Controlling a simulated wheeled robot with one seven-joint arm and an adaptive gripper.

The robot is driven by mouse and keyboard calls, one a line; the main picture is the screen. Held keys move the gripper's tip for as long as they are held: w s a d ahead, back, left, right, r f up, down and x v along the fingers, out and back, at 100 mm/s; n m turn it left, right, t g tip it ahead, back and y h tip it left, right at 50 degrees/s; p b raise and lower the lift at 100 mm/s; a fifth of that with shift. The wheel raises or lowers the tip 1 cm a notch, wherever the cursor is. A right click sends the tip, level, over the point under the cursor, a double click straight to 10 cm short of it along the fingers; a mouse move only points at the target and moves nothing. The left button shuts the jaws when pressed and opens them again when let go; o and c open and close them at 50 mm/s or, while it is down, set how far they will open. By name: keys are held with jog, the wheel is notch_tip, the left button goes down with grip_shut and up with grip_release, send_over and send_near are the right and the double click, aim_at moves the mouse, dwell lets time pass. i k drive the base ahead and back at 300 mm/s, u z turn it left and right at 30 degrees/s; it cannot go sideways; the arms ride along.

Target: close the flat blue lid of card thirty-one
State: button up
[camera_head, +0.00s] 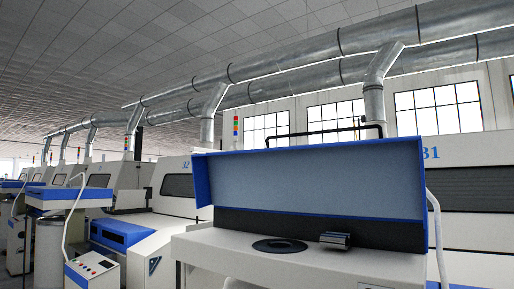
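Card thirty-one stands at the right, its number partly hidden behind the lid's right end. Its flat blue lid (310,184) stands open and tilted up at the back of a white cabinet top (215,241). The lid's pale inner face is toward me, with blue edges along its top and sides. Below it the top shows a dark round plate (279,246) and a small grey metal block (336,240). My gripper is not in view.
Card 32 (173,186) stands behind at the left, with further machines beyond it. A white control box with buttons (92,268) is at the lower left. White hoses (436,240) rise beside the machines. Large metal ducts (290,75) run overhead.

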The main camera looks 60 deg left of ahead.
aim_at(381, 178)
jog(key=u, duration=1.4)
